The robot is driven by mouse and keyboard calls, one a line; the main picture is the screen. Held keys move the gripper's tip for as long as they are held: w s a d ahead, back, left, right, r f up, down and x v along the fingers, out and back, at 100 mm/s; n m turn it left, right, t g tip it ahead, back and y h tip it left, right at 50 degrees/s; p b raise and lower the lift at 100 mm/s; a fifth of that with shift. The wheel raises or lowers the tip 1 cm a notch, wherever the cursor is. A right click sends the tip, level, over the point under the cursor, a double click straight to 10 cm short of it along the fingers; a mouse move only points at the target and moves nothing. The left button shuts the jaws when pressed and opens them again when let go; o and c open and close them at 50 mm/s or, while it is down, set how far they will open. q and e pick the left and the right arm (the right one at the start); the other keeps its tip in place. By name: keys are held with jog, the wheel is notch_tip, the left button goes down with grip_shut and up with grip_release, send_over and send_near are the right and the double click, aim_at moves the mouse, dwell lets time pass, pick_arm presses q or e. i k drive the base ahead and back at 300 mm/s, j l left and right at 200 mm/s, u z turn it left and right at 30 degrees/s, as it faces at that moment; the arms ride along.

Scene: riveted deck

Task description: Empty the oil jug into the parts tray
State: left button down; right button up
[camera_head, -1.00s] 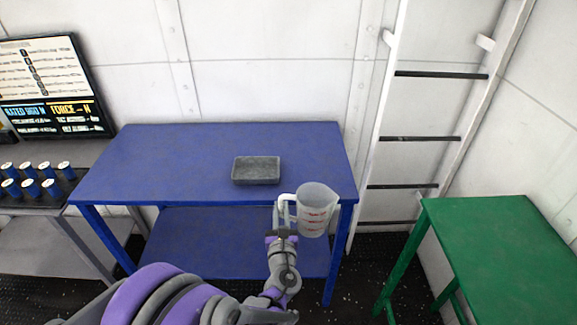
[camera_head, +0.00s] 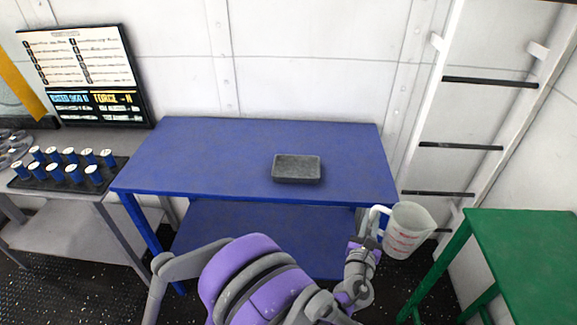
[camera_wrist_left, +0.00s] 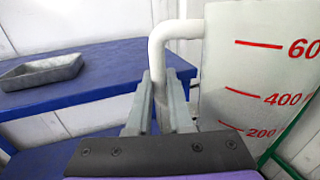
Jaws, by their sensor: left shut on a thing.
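The oil jug (camera_head: 408,230) is a translucent white measuring jug with red marks and a white handle. In the head view it is in the air off the right front corner of the blue table, roughly upright with a slight tilt. My left gripper (camera_head: 367,243) is shut on its handle; the wrist view shows the fingers (camera_wrist_left: 160,105) around the handle and the jug's wall (camera_wrist_left: 255,75) to the right. The parts tray (camera_head: 297,170) is a shallow grey rectangular tray on the blue table, left of and beyond the jug. It also shows in the wrist view (camera_wrist_left: 42,72). My right gripper is out of view.
The blue table (camera_head: 220,160) is clear apart from the tray. A green table (camera_head: 530,245) stands at right, and a white ladder (camera_head: 435,120) behind. At left, a grey bench holds several blue cylinders (camera_head: 72,172) and a screen (camera_head: 85,75).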

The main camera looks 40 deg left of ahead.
aim_at(286, 168)
jog(key=k+j, duration=0.2)
jog(key=j, duration=0.15)
jog(key=k+j, duration=0.15)
jog(key=j, duration=0.2)
jog(key=k+j, duration=0.2)
jog(key=j, duration=0.15)
